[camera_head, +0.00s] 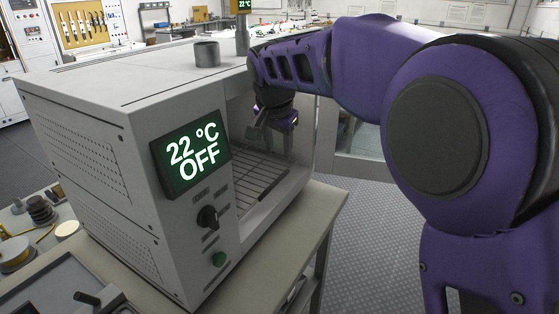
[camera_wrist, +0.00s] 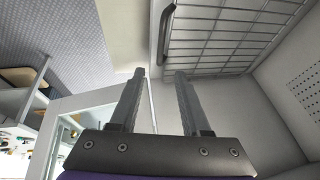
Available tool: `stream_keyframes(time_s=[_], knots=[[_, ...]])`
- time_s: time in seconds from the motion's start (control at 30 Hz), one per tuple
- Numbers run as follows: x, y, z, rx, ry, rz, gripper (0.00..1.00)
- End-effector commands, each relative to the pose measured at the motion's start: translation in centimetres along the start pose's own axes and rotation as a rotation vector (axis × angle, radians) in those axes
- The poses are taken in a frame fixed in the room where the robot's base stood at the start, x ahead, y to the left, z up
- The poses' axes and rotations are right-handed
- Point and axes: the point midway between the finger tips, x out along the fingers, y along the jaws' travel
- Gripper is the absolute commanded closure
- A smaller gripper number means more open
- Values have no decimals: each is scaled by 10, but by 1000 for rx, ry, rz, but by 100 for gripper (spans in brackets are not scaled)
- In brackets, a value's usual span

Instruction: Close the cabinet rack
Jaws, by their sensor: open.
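The cabinet (camera_head: 95,95) is a pale grey box on a bench, with its front opening facing right and a display reading 22 °C OFF. The wire rack (camera_head: 252,182) lies low in the opening. It also shows at the upper right of the wrist view (camera_wrist: 235,42), with a dark bar handle (camera_wrist: 183,50) along its near edge. I cannot tell exactly how far the rack extends out. My gripper (camera_head: 273,124) is at the cabinet opening, above the rack. In the wrist view its two fingers (camera_wrist: 160,74) are apart with nothing between them, near the handle but not visibly gripping it.
A dark knob (camera_head: 208,217) and a green button (camera_head: 218,259) sit on the front panel. A small grey cylinder (camera_head: 207,54) stands on the cabinet top. The bench (camera_head: 318,215) has a narrow bare strip before the opening, with patterned floor beyond.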

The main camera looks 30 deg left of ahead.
Motion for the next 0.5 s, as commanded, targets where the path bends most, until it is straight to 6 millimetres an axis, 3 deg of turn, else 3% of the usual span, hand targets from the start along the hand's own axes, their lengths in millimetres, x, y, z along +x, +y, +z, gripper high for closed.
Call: stream_keyframes(time_s=[0.03, 0.2, 0.5], knots=[[-14, -1, -1, 0, 2, -3, 53], [-42, -1, 0, -1, 0, -2, 53], [-57, 0, 1, 0, -1, 0, 53]])
